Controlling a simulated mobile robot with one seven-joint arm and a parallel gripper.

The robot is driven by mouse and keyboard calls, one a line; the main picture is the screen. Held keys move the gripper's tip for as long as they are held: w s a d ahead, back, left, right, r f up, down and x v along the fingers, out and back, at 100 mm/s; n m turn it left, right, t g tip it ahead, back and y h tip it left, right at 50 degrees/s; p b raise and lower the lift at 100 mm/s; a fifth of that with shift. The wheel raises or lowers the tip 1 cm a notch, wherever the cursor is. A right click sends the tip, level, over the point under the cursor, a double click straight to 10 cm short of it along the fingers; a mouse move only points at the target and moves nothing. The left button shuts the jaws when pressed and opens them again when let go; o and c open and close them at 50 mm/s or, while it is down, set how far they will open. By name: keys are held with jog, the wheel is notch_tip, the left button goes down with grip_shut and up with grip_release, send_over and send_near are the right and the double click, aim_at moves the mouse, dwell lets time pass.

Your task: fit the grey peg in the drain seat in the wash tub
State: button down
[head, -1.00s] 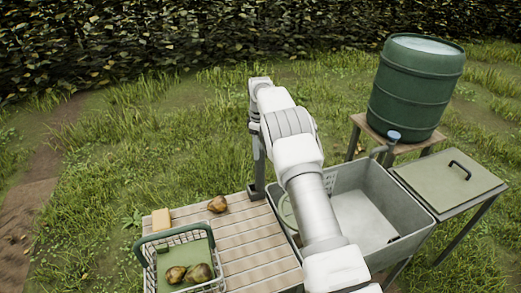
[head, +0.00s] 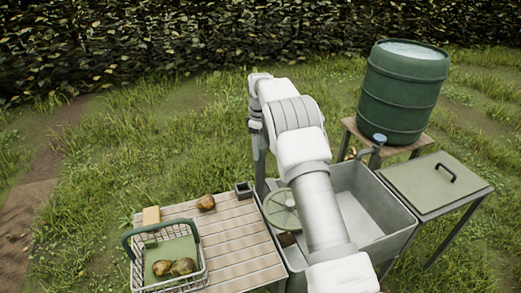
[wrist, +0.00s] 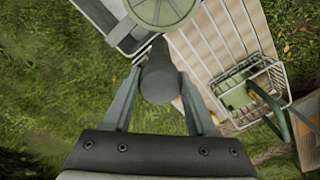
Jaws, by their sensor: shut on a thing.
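My gripper (wrist: 160,85) is shut on the grey peg (wrist: 158,70), which sits between the two fingers in the wrist view. The grey wash tub (head: 398,222) stands right of the slatted table. My arm covers part of its inside. I cannot make out the drain seat. The peg is held above the ground, apart from the tub.
A pale green disc (head: 281,211) lies at the tub's left end. A green barrel (head: 405,95) stands behind the tub.

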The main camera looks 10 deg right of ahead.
jog(key=shift+s+d+r, duration=0.2)
jog(key=shift+s+r, duration=0.2)
jog(key=shift+r, duration=0.15)
jog(key=shift+d+r+p, duration=0.1)
jog(key=shift+r+p, duration=1.85)
jog(key=shift+r, duration=1.35)
